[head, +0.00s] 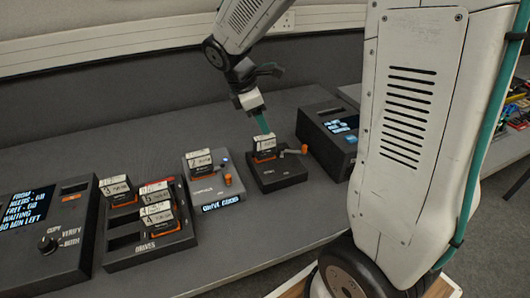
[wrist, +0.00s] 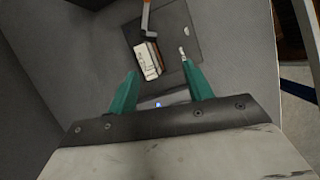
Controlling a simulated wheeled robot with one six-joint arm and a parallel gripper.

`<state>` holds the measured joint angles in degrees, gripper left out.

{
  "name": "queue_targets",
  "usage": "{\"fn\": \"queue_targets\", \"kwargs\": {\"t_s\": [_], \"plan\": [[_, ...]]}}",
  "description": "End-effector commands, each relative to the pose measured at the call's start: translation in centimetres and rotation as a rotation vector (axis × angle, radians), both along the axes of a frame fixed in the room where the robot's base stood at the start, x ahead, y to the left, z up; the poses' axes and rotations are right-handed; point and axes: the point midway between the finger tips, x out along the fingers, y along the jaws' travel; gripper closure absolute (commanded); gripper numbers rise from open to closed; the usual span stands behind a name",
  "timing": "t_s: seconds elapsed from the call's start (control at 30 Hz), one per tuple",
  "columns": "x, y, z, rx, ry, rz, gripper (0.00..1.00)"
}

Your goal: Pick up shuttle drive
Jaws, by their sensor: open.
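A drive with a white label and orange lower part (head: 265,147) stands in a black dock (head: 278,178), below my gripper (head: 265,127). Its label is too small to read, so I cannot tell by name whether it is the shuttle drive. In the wrist view the drive (wrist: 148,60) shows beyond the two teal fingertips, nearer the left one. My gripper (wrist: 158,64) is open.
A lever with an orange end (head: 303,150) is at the dock's right. A grey unit reading "DRIVE GOOD" (head: 214,192) holds another drive. Several drives stand in a black rack (head: 152,254). Black display units (head: 330,137) (head: 40,268) flank the row.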

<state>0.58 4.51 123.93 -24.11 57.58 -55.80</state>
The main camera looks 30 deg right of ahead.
Motion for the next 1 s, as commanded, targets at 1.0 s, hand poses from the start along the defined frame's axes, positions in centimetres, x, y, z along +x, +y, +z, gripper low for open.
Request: {"fn": "queue_targets", "kwargs": {"t_s": [1.0], "plan": [[2.7, -3.2, -10.1, -0.021, 0.071, 0.148, 0.49]]}}
